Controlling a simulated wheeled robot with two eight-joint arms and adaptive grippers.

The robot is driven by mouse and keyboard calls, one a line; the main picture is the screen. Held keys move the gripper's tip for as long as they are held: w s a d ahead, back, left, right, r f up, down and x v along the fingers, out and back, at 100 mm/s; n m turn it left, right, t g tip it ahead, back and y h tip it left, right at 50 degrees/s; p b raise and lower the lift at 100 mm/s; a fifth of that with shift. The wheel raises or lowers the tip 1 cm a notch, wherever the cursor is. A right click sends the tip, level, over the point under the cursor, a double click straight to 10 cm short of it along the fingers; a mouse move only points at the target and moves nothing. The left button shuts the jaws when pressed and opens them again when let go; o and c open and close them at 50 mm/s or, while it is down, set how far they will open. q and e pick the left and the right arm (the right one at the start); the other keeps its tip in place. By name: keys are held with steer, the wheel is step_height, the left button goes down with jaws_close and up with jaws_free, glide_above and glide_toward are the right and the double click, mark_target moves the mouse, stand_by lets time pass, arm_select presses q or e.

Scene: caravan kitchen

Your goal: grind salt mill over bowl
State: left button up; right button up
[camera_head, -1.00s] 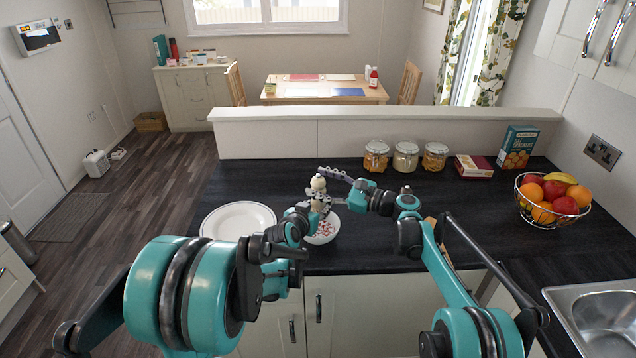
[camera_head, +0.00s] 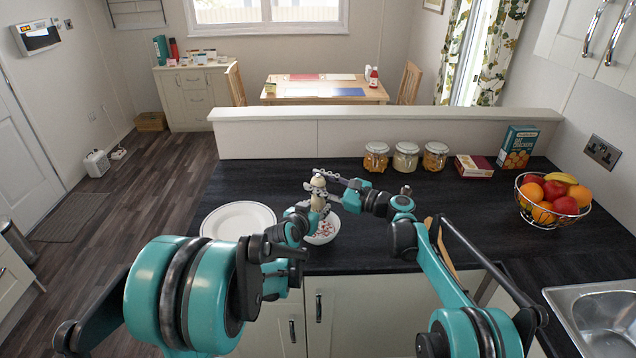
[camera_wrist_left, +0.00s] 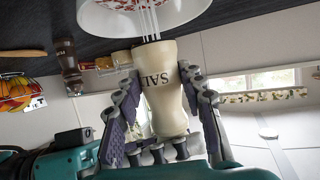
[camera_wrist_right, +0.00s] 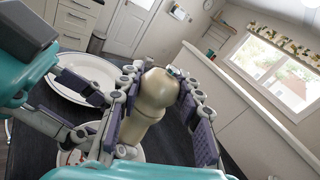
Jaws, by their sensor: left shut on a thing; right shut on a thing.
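A cream salt mill (camera_head: 319,188) stands upright above a white bowl (camera_head: 336,226) with small red and white pieces in it. In the left wrist view the mill (camera_wrist_left: 163,90) shows dark "SAL" lettering, and thin white streaks run from its end into the bowl (camera_wrist_left: 105,42). My left gripper (camera_head: 319,209) is shut on the mill's body; its fingers (camera_wrist_left: 160,100) flank it. My right gripper (camera_head: 326,179) is shut on the mill's top; the rounded head (camera_wrist_right: 158,88) sits between its fingers (camera_wrist_right: 160,100).
A white plate (camera_head: 238,220) lies left of the bowl. Glass jars (camera_head: 405,156), boxes (camera_head: 520,147) and a wire fruit basket (camera_head: 553,198) stand behind and right. A wooden thing (camera_head: 441,243) is partly hidden by my right arm. A brown mill-shaped thing (camera_wrist_left: 67,65) shows in the left wrist view.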

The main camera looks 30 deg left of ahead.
mark_target(317, 175)
steer(key=m+t, duration=0.1)
steer(key=t, duration=0.1)
steer(key=m+t, duration=0.1)
steer(key=t, duration=0.1)
steer(key=shift+s+m+h, duration=0.15)
steer(key=shift+m+h, duration=0.15)
steer(key=shift+h, duration=0.1)
steer(key=shift+a+m+t+h, duration=0.1)
steer(key=shift+m+t+h, duration=0.7)
steer(key=shift+m+t, duration=0.9)
steer(key=shift+t, duration=0.5)
steer(key=o, duration=1.2)
step_height(317, 175, up, 10)
steer(key=shift+r, duration=3.5)
